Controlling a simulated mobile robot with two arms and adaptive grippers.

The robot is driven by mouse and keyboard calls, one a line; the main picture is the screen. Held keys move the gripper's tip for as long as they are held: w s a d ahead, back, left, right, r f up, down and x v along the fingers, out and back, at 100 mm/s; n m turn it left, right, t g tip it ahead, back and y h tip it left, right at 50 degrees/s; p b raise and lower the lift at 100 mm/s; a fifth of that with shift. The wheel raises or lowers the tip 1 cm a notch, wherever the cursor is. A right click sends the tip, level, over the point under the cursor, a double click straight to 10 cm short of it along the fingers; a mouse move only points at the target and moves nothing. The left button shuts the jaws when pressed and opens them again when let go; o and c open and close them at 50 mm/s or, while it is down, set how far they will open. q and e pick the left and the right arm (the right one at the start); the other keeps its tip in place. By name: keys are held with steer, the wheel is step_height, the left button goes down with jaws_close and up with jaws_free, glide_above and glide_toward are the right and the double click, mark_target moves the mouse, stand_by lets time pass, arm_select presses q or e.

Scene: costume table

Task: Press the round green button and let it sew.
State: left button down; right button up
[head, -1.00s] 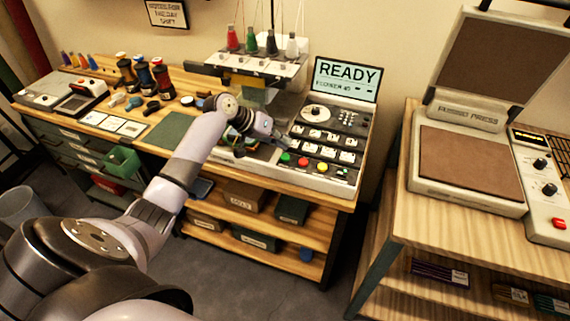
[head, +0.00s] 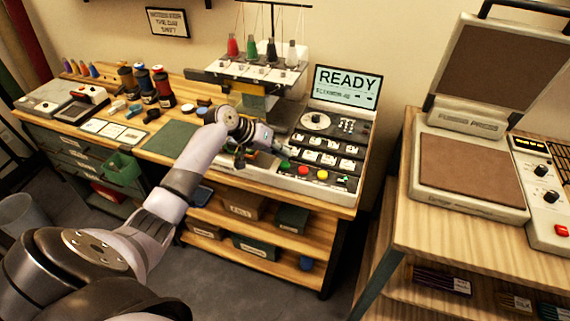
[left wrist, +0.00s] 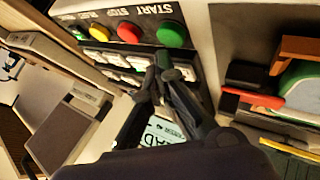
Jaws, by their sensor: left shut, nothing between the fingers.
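The embroidery machine's control panel (head: 346,133) lies on the wooden bench, with a READY screen (head: 345,84) behind it. The round green button (head: 284,166) is at the left of the panel's front row and also shows in the left wrist view (left wrist: 172,34), labelled START. The red STOP button (head: 303,170) and a yellow button (head: 322,175) are to its right in the head view. My left gripper (head: 289,153) is shut and empty, just above the panel near the green button. In the left wrist view its fingertips (left wrist: 163,72) appear beside the green button, apart from it. My right gripper is not in view.
Thread cones (head: 252,45) stand on the machine's head, behind my left arm. A fusing press (head: 470,170) stands on a separate table at the right. Spools (head: 162,88) and a green mat (head: 172,138) are on the bench at the left.

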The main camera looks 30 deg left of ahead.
arm_select(q)
steer(key=shift+f, duration=0.15)
stand_by(0.5)
steer(key=shift+f, duration=0.25)
